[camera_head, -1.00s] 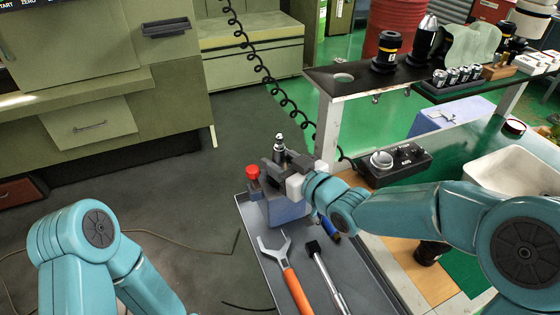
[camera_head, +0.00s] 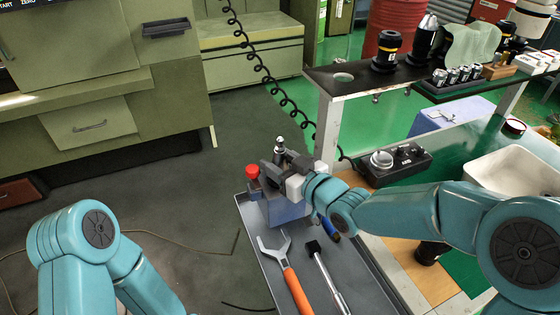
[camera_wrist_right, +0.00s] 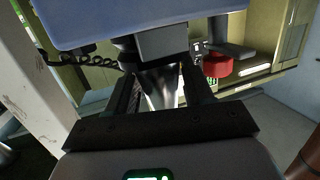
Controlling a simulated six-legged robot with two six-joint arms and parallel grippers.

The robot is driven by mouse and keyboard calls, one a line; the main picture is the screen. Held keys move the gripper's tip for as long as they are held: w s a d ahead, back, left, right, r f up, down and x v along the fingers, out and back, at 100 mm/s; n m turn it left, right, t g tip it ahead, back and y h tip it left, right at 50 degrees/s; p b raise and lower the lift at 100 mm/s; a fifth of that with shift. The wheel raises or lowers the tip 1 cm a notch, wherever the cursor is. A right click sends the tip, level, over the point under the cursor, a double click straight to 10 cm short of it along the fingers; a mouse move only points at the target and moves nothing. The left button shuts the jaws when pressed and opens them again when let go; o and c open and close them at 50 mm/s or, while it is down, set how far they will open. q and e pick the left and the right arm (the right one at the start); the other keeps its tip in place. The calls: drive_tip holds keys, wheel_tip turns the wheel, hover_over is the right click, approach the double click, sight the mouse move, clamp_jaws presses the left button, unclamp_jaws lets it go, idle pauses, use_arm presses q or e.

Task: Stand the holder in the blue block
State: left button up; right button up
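The blue block (camera_head: 286,211) sits at the far end of the grey tray, with a red knob (camera_head: 252,171) at its left. My right gripper (camera_head: 277,166) is over the block, its fingers around the holder (camera_head: 279,146), which stands upright with its silver tip above them. In the right wrist view, the holder's silver cone (camera_wrist_right: 162,88) is between the two fingers (camera_wrist_right: 163,95), beside the block (camera_wrist_right: 130,18) and red knob (camera_wrist_right: 217,66). The gripper hides the holder's lower part, so I cannot tell how it meets the block. My left gripper is out of view.
The grey tray (camera_head: 262,268) also holds an orange-handled wrench (camera_head: 290,280) and a black-headed tool (camera_head: 326,278). A black control box (camera_head: 398,164) stands right of the block. A raised shelf (camera_head: 342,78) carries other holders. A coiled cord (camera_head: 262,75) hangs behind.

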drive_tip(key=o, duration=0.3)
drive_tip(key=shift+s+f, duration=0.1)
drive_tip(key=shift+f, duration=0.05)
drive_tip(key=v, duration=0.5)
drive_tip(key=b+v, duration=0.1)
drive_tip(key=v, duration=1)
drive_tip(key=shift+r, duration=0.3)
drive_tip(key=shift+s, duration=0.15)
